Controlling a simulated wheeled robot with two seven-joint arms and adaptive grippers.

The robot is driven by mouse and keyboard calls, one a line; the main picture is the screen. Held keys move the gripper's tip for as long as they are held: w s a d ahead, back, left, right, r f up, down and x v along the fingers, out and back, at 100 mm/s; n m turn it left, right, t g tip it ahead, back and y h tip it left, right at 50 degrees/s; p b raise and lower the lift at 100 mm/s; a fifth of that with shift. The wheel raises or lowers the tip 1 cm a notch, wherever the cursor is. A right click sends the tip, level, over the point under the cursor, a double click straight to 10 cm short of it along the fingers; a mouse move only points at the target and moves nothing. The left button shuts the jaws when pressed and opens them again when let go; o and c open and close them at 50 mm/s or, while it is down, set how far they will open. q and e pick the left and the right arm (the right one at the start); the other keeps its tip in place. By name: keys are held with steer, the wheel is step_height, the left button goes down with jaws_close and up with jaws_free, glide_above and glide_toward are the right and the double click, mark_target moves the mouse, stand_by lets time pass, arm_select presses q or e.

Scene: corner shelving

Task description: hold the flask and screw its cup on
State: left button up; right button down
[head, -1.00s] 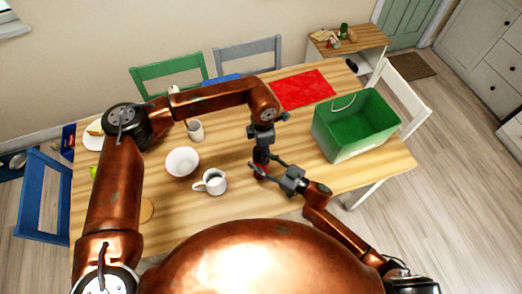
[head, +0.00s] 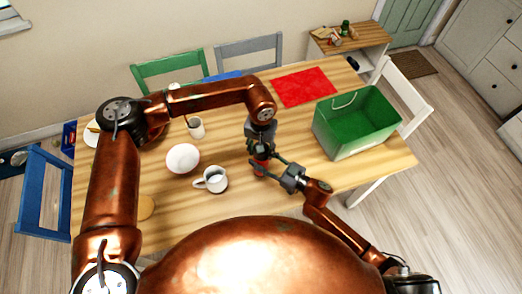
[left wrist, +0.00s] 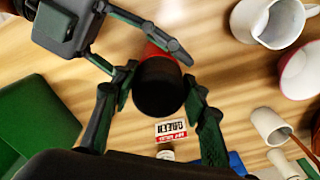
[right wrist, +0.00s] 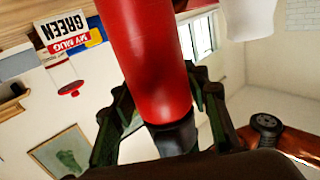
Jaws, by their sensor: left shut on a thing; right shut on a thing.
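The red flask (head: 261,169) stands near the front edge of the table, and its body fills the middle of the right wrist view (right wrist: 147,60). My right gripper (right wrist: 158,95) is shut on the flask from the side. The black cup (left wrist: 159,88) is at the flask's top, with red showing just behind it. My left gripper (left wrist: 160,95) comes from above, its fingers on both sides of the cup, shut on it. I cannot tell how far the cup is threaded.
A white mug (head: 212,179) and a white bowl (head: 183,158) stand left of the flask. Another mug (head: 196,127) is further back. A green crate (head: 350,140) stands to the right, and a red mat (head: 304,87) lies behind. The table between mat and flask is clear.

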arm_select(q)
steer(key=m, duration=0.7)
steer(key=shift+a+r, duration=0.1)
steer(key=o, duration=1.2)
steer(key=shift+c, duration=0.2)
steer(key=shift+w+a+r, duration=0.1)
steer(key=shift+r, duration=2.05)
steer(key=shift+c, duration=0.2)
